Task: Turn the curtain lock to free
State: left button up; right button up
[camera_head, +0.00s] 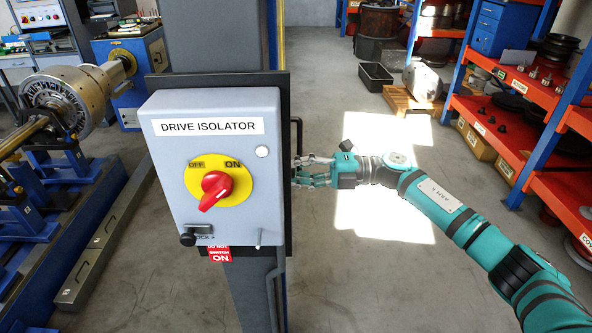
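No part is clearly recognisable as the curtain lock. A grey box labelled DRIVE ISOLATOR (160,180) is fixed to a column. Its red rotary handle (216,187) sits on a yellow disc marked OFF and ON, slanting from upper right to lower left. A black knob (188,239) is at the box's lower left, by partly hidden lettering. My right gripper (297,172) is at the box's right side, fingers spread apart and pointing left at the dark back plate's edge. I cannot tell whether the fingertips touch anything. My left gripper is out of view.
A black bar handle (298,135) stands out at the box's right edge, just above my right gripper. Machinery with a rotor (75,92) is at left. Orange shelving (530,85) is at right. Open floor (385,270) lies between column and shelves.

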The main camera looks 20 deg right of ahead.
jog(key=shift+o, duration=0.7)
jog(key=shift+d, duration=0.1)
jog(key=v, duration=1.2)
